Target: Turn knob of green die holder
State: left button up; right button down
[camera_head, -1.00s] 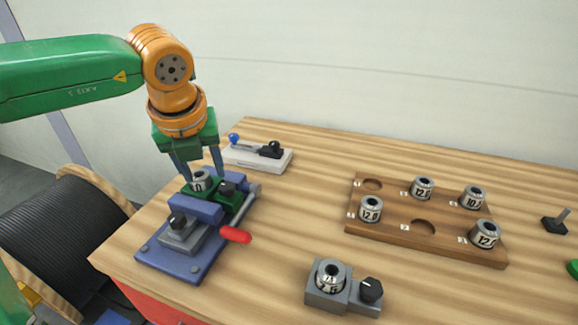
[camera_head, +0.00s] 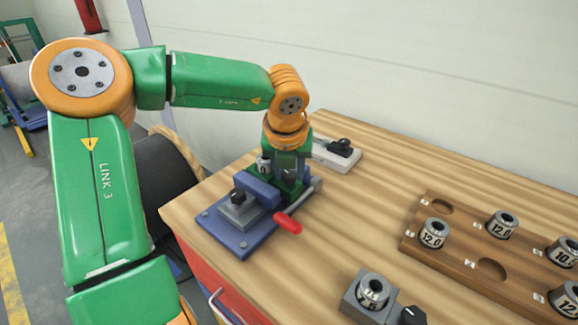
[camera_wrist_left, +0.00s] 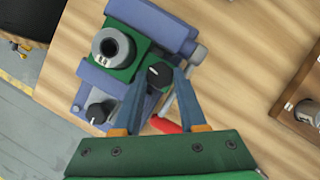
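The green die holder (camera_wrist_left: 122,74) is seated on the blue fixture at the left of the table, with a silver ring-shaped die (camera_wrist_left: 113,48) in it. Its black knob (camera_wrist_left: 159,75) shows in the left wrist view. In the head view the holder is partly hidden under my left gripper (camera_head: 285,178). My left gripper (camera_wrist_left: 161,72) points down with its two fingers apart, one on either side of the knob. I cannot tell whether the fingertips touch it. My right gripper is not in view.
The blue fixture (camera_head: 238,238) has a red-handled lever (camera_head: 288,224) at its front right. A grey die holder (camera_head: 358,302) with a die and knob stands at the front. A wooden die board (camera_head: 462,250) lies at right.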

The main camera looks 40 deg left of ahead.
pick_arm(q)
grip_shut()
